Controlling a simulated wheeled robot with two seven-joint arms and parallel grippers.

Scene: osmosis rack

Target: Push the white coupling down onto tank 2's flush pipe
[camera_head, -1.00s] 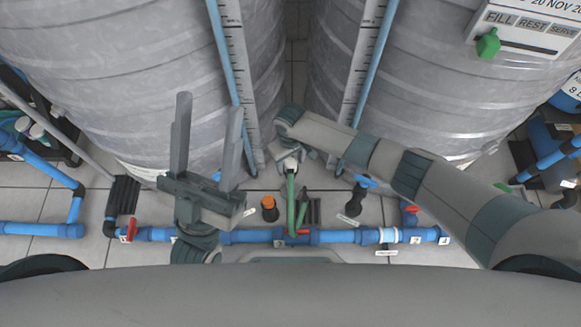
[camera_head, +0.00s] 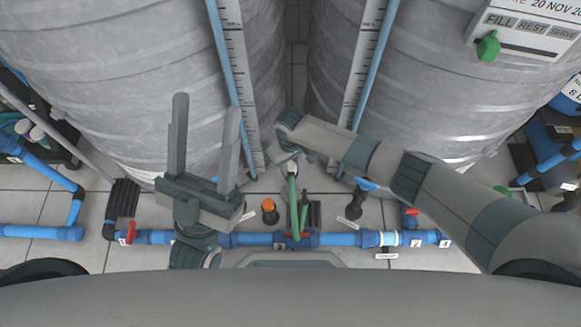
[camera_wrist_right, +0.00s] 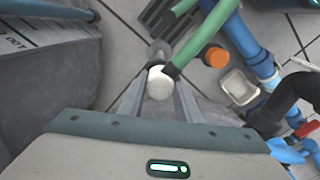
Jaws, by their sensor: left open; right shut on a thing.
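The white coupling (camera_wrist_right: 158,84) is between the two fingers of my right gripper (camera_wrist_right: 158,98) in the right wrist view, and the gripper is shut on it. A short grey round piece (camera_wrist_right: 158,50) shows just beyond the coupling. I cannot tell whether it is the flush pipe or whether the coupling touches it. In the head view my right gripper (camera_head: 291,166) is low between the two grey tanks, largely hidden by its own arm. My left gripper (camera_head: 207,105) is open and empty, fingers pointing up the picture, in front of the left tank (camera_head: 100,80).
A green hose (camera_wrist_right: 187,52) passes close to the coupling. An orange cap (camera_head: 269,205) stands to the left of the hoses. A blue pipe (camera_head: 345,238) with red valve handles runs across the front. The right tank (camera_head: 440,90) is behind my right arm.

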